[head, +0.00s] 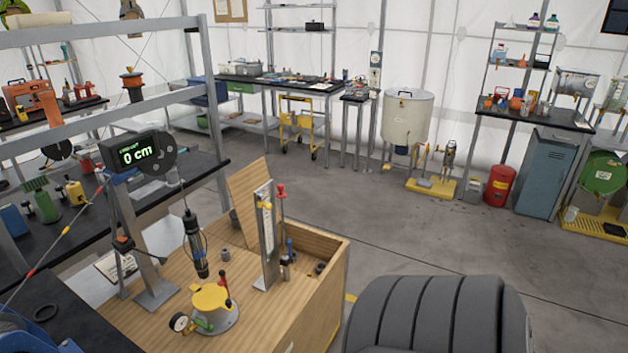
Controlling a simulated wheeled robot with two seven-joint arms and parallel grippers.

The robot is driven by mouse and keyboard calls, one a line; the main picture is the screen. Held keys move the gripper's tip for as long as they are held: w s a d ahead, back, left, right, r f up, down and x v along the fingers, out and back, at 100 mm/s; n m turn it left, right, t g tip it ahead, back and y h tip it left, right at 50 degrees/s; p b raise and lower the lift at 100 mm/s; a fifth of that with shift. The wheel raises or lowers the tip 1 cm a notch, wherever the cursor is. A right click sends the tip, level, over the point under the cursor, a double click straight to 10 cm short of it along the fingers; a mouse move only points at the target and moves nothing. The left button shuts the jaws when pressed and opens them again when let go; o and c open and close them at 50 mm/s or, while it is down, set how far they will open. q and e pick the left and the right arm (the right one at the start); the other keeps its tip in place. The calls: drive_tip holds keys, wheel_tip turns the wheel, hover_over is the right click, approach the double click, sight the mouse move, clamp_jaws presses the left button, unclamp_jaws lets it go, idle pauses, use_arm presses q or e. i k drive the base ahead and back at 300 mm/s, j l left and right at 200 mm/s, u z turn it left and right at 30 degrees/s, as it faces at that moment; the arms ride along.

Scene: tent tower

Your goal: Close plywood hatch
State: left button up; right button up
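A plywood panel (245,195), which looks like the hatch, stands raised and tilted at the back of a plywood box (318,290). The box top lies in front of it. A metal upright gauge with a red-topped rod (268,235) stands in front of the panel and hides part of its right side. I cannot see the hinge or the opening clearly. Neither of my grippers can be made out in the head view.
A display reading 0 cm (135,152) is at left. A ribbed dark grey form (430,318) fills the lower right. Open floor (440,230) lies beyond the box.

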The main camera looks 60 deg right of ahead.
sight(241, 186)
drive_tip(key=z, duration=2.05)
drive_tip(key=i+l+z, duration=0.3)
drive_tip(key=i+z, duration=0.2)
drive_tip(key=i+l+z, duration=0.1)
drive_tip(key=i+z, duration=0.35)
drive_tip(key=i, duration=1.9)
drive_tip(key=i+u, duration=0.2)
drive_tip(key=i, duration=0.25)
drive_tip(key=i+u, duration=0.25)
drive_tip(key=i, duration=0.2)
drive_tip(key=i+l+u, duration=0.2)
drive_tip(key=i, duration=0.25)
drive_tip(key=i+l+u, duration=0.2)
drive_tip(key=i, duration=0.25)
drive_tip(key=i+j+u, duration=0.3)
drive_tip(key=u, duration=0.15)
drive_tip(key=i+j+u, duration=0.1)
drive_tip(key=i+u, duration=0.85)
drive_tip(key=i+l+u, duration=0.1)
drive_tip(key=i+u, duration=0.15)
drive_tip(key=u, duration=0.25)
drive_tip(key=i+u, duration=0.2)
drive_tip(key=i, duration=1.65)
drive_tip(key=i+l+u, duration=0.1)
drive_tip(key=i+u, duration=0.4)
drive_tip(key=i+l+u, duration=0.45)
drive_tip(key=j+u, duration=0.1)
drive_tip(key=u, duration=1.95)
drive_tip(key=i+l, duration=0.05)
